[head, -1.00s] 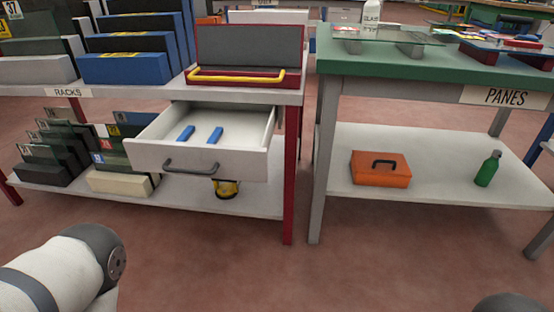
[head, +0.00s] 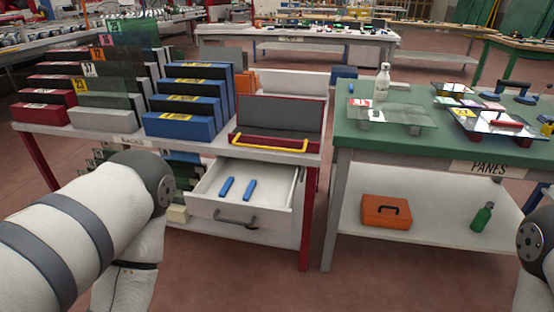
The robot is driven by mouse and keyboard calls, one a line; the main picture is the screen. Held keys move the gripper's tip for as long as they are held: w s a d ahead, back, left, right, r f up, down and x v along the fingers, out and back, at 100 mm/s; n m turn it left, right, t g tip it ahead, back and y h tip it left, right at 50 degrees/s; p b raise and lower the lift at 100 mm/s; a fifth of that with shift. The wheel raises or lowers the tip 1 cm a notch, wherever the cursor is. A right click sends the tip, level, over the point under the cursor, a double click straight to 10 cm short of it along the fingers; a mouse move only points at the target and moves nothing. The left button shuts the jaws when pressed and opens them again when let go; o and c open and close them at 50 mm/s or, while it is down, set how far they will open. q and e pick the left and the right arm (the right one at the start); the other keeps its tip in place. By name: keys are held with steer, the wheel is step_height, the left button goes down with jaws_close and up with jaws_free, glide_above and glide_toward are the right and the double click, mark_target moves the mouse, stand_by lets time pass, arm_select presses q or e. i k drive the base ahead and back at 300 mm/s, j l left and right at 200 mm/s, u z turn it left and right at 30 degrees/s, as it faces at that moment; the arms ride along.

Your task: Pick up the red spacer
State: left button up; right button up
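I cannot pick out a red spacer for certain. A small red bar (head: 506,120) shows on or behind a glass pane at the right of the green table; I cannot tell whether it is the spacer. The pulled-out white drawer (head: 269,219) under the rack bench holds two blue bars, a left one (head: 226,188) and a right one (head: 249,190). No red piece shows in it, though part of its inside is hidden. My two arms enter at the lower left and right edges; neither gripper is in view.
The rack bench carries blue racks (head: 185,126) and a dark red tray (head: 240,139) with a yellow handle. The green table (head: 360,145) holds glass panes (head: 405,115) and a bottle (head: 382,82). An orange toolbox (head: 386,211) and green bottle (head: 482,217) stand below. Floor shows between both.

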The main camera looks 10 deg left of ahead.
mark_target(494, 122)
steer(key=i+l+z, duration=0.2)
steer(key=z, duration=0.3)
steer(key=i+z, duration=0.35)
steer(key=z, duration=0.15)
